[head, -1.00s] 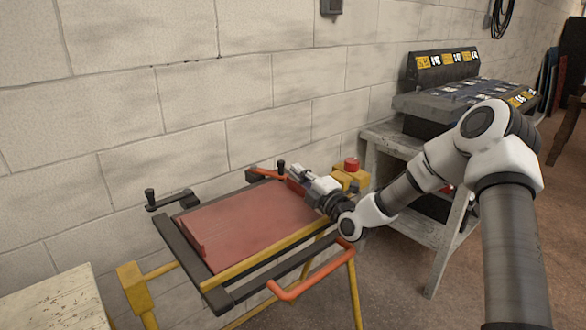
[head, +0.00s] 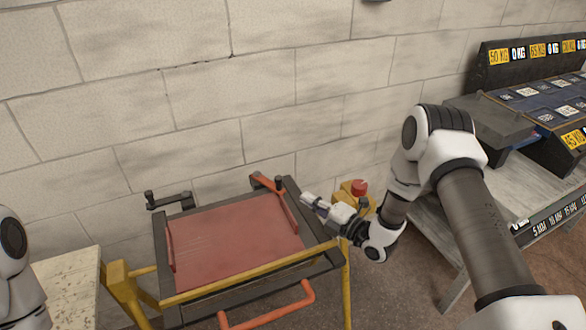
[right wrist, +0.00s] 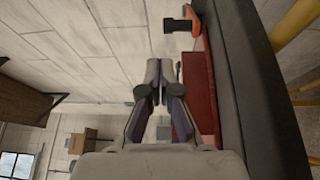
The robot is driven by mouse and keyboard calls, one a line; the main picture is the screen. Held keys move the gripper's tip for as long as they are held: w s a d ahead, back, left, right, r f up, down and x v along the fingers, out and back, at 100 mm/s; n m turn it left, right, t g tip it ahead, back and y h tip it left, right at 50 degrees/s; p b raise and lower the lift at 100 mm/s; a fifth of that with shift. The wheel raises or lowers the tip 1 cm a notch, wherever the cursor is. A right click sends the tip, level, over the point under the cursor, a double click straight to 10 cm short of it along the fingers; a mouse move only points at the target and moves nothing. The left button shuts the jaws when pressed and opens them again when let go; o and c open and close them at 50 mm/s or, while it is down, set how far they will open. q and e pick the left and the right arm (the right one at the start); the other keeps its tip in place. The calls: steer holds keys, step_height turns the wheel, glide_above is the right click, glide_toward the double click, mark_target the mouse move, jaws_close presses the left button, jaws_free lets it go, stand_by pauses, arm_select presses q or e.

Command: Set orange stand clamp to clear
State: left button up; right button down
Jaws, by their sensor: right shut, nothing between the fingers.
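The orange stand clamp (head: 265,184) is at the back right corner of a dark frame (head: 325,262), with a black knob (head: 280,183) at it. Its orange bar slants toward the red panel's right edge; I cannot tell where the bar ends and the panel's rim starts. In the right wrist view the orange part (right wrist: 197,45) and its knob (right wrist: 176,25) show beyond the fingertips. My right gripper (head: 307,198) is shut and empty, just right of the frame's right edge, apart from the clamp. It also shows in the right wrist view (right wrist: 160,70). My left gripper is out of view.
The red panel (head: 230,245) lies in the frame. A black clamp (head: 170,200) sticks out at the back left. An orange handle (head: 270,316) is at the front. A yellow box with a red button (head: 359,187) is behind my right wrist. A wooden surface (head: 70,285) is at left.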

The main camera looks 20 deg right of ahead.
mark_target(281, 188)
steer(key=shift+s+a+f, duration=0.15)
steer(key=shift+s+a, duration=0.2)
steer(key=shift+s+a+f, duration=0.2)
steer(key=shift+f, duration=0.05)
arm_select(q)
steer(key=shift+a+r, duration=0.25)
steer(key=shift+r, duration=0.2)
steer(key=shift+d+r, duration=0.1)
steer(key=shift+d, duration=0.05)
arm_select(e)
steer(key=shift+w+d+g, duration=0.15)
steer(key=shift+g, duration=0.15)
steer(key=p+x, duration=0.2)
steer(key=x, duration=0.8)
steer(key=shift+p, duration=0.35)
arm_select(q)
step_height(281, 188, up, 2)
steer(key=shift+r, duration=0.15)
arm_select(e)
steer(key=shift+d, duration=0.15)
